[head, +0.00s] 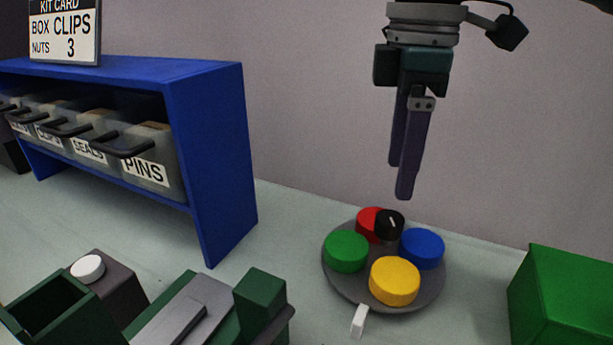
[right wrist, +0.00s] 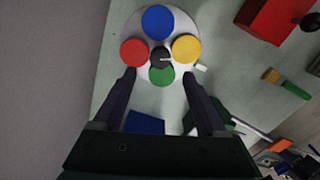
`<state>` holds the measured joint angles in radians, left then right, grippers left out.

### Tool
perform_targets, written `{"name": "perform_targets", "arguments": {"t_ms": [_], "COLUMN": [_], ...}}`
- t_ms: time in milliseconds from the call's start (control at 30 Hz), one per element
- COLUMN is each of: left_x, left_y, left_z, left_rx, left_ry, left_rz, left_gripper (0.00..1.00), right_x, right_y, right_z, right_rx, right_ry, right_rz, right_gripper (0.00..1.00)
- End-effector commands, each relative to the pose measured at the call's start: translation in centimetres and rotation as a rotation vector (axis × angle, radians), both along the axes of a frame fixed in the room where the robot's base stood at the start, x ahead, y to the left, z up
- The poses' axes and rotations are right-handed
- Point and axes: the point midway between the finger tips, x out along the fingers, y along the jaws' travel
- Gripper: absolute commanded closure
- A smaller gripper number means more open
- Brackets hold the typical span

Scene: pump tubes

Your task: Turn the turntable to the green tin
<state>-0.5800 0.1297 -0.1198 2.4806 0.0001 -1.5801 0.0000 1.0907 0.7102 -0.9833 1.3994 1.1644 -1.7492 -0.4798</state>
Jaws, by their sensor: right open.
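The turntable (head: 338,282) is a dark grey disc in the head view. It carries a red tin (head: 368,222) at the back, a green tin (head: 346,251) at left, a yellow tin (head: 394,281) in front and a blue tin (head: 423,248) at right. A black knob (head: 389,223) with a white line stands in its middle. A small white pointer (head: 359,321) lies by the front rim, nearest the yellow tin. My right gripper (head: 401,182) is open and empty above the turntable. In the right wrist view its fingers (right wrist: 160,75) flank the green tin (right wrist: 161,76). My left gripper is not visible.
A blue shelf (head: 213,150) with labelled bins stands at left. A dark green fixture (head: 262,298) and a grey block with a white button (head: 88,268) are at front left. A green box (head: 565,305) stands at right. A red box (right wrist: 275,18) shows in the wrist view.

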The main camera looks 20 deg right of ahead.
Motion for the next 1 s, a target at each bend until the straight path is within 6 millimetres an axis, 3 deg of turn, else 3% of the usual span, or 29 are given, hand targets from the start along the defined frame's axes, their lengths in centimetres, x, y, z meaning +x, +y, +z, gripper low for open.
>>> {"name": "perform_targets", "arguments": {"t_ms": [100, 300, 500, 733, 1000], "left_x": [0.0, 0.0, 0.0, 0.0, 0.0], "left_y": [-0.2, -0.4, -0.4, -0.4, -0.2], "left_z": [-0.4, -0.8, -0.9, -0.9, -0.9], "left_rx": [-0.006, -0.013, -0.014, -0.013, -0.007], "left_ry": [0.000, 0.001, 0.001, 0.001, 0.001], "left_rz": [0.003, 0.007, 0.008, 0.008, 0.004], "left_gripper": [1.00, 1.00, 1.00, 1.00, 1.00], "right_x": [-0.1, -0.1, -0.1, -0.1, -0.1], "right_y": [0.0, 0.0, 0.0, 0.0, 0.0], "right_z": [-2.7, -5.9, -7.1, -7.2, -7.2], "right_rx": [0.000, 0.000, 0.001, 0.002, 0.002], "right_ry": [0.006, 0.004, 0.000, 0.001, 0.001], "right_rz": [0.000, 0.001, 0.002, 0.002, 0.002], "right_gripper": [0.26, 0.26, 0.26, 0.26, 0.55]}}
